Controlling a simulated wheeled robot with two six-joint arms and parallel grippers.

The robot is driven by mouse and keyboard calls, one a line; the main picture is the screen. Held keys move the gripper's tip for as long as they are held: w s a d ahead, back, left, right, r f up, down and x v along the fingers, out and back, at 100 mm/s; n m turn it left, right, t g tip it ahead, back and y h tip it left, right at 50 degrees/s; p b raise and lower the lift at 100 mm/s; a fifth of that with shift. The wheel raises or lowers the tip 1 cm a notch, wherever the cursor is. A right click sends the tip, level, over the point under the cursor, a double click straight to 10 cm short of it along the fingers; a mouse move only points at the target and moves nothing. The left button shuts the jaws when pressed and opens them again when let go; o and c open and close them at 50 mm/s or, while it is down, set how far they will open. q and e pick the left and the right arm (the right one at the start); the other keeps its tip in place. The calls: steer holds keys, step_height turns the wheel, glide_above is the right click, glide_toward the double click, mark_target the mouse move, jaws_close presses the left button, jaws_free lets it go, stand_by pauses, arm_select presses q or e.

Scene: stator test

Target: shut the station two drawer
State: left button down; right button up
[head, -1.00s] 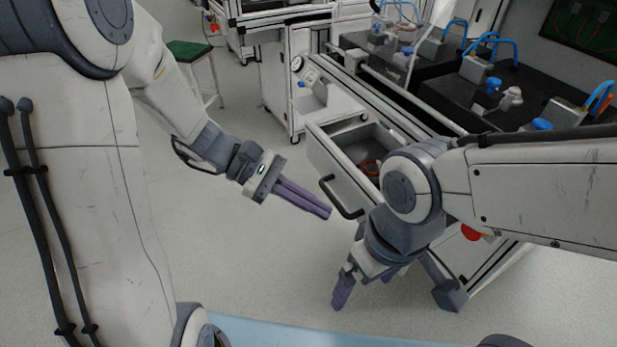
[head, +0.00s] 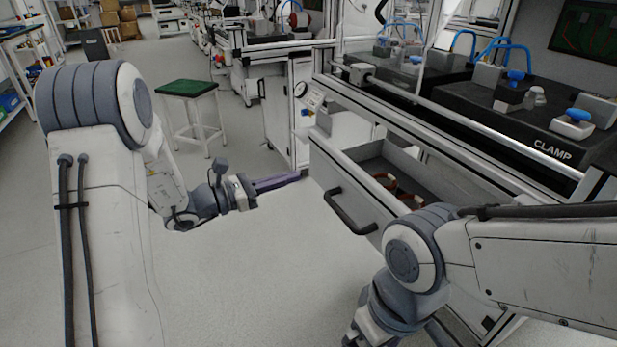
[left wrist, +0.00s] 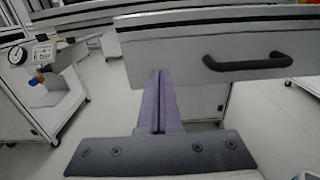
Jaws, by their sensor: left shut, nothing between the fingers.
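The drawer (head: 332,188) under the clamp bench stands pulled out, with its black bar handle (head: 352,213) on the front panel. Reddish-brown ring-like parts lie inside it. In the left wrist view the drawer front (left wrist: 170,50) fills the upper right, with the handle (left wrist: 248,63) to the right of my fingers. My left gripper (head: 302,174) is shut and empty, its tips close to the left end of the drawer front; I cannot tell whether they touch. My right gripper's body shows at the bottom edge of the head view; its fingers are out of frame.
The bench (head: 490,120) above the drawer carries clamp fixtures with blue knobs. A pressure gauge (head: 300,89) is at its left end. A green-topped stool (head: 187,88) stands behind my left arm. The floor in front of the drawer is clear.

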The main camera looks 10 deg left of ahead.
mark_target(321, 169)
arm_select(q)
steer(key=b+x, duration=0.1)
steer(key=x, duration=0.3)
steer(key=shift+d, duration=0.2)
steer(key=shift+w+d, duration=0.35)
